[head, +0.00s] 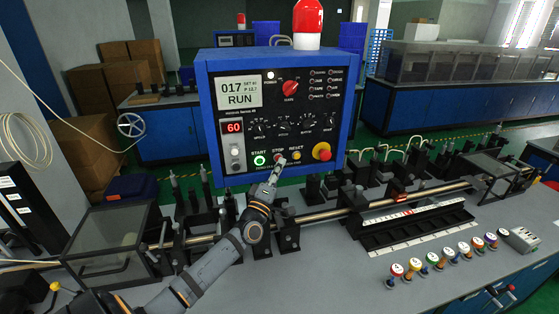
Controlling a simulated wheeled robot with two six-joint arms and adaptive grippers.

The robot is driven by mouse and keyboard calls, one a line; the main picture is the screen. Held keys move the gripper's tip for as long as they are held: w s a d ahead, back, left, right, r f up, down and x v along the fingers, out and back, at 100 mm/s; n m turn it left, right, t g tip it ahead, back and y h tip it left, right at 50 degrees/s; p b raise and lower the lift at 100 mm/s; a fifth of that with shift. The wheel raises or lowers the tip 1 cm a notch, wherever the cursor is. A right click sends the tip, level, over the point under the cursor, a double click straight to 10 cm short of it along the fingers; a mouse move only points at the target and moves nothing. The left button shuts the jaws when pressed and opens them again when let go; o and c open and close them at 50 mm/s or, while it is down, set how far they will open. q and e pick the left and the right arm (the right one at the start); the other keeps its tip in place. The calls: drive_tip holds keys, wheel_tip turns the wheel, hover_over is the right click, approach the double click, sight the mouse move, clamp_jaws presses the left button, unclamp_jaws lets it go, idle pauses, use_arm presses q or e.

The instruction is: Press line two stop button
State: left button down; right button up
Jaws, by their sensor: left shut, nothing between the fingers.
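A blue control box (205,95) with a black front panel stands at the middle of the bench. Its display (239,93) reads 017 and RUN. Along the panel's bottom are a lit green START button (260,160), a red STOP button (278,156) and a yellow RESET button (296,156). A red mushroom knob (322,151) is at the right. My left gripper (279,164) is shut and empty, its tips at the STOP button and partly covering it. I cannot tell whether they touch. No line number is readable. My right gripper is not in view.
A red beacon (307,20) tops the box. A metal rail (320,215) with black fixtures runs along the bench below it. Several coloured knobs (430,260) stand at the front right. A clear-lidded case (112,240) sits at left. Cartons (90,140) are stacked behind.

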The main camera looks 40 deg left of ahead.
use_arm(q)
drive_tip(key=shift+a, duration=0.1)
drive_tip(key=shift+w+a, duration=0.25)
drive_tip(key=shift+w, duration=0.05)
idle(0.4)
drive_tip(key=shift+s+d, duration=0.3)
drive_tip(key=shift+d, duration=0.15)
drive_tip(key=s+d+p, duration=0.2)
drive_tip(key=s+d, duration=0.2)
drive_tip(key=shift+d+p, duration=0.2)
drive_tip(key=shift+p, duration=0.2)
